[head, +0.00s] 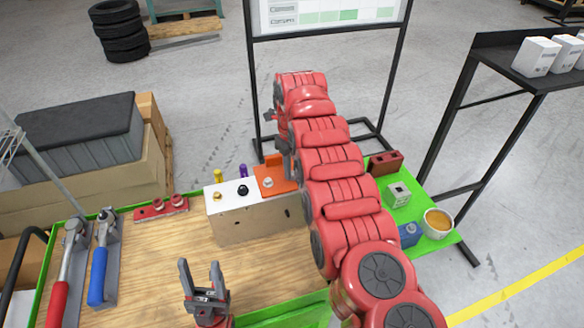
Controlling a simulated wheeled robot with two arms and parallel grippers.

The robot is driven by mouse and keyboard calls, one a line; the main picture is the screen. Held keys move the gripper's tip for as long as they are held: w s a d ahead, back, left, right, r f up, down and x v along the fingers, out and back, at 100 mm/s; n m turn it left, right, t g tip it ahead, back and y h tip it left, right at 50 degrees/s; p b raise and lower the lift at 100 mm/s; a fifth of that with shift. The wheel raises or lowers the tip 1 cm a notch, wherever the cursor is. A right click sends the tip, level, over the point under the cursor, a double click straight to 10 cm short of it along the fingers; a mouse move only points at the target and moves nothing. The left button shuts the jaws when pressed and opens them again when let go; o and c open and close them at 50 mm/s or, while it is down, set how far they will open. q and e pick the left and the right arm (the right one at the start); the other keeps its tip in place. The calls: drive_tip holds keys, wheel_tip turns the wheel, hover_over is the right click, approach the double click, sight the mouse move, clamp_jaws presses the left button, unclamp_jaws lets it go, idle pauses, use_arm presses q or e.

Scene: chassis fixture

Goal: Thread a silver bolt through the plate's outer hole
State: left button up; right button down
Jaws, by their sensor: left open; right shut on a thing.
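A white block (258,225) stands on the wooden worktop, with a gold bolt (217,196) and a black bolt (243,190) on its top. An orange plate (283,184) lies at the block's right end, with a silver bolt head (268,182) on it; how deep that bolt sits is not clear. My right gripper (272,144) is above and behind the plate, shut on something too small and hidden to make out. My red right arm covers the plate's right side. My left gripper (202,274) is open and empty at the front of the worktop.
A red bar (160,208) and two clamps with red (57,305) and blue (97,277) handles are left. A brick (385,163) and cup (438,223) are right. The worktop's left middle is clear.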

drive_tip(key=c, duration=0.7)
unclamp_jaws()
drive_tip(key=shift+s+f, duration=0.2)
drive_tip(key=shift+o, duration=0.2)
drive_tip(key=shift+w+d, duration=0.1)
drive_tip(key=shift+w, duration=0.15)
drive_tip(key=shift+s+r+p, duration=0.1)
drive_tip(key=shift+r+p, duration=0.35)
drive_tip(key=shift+r, duration=0.9)
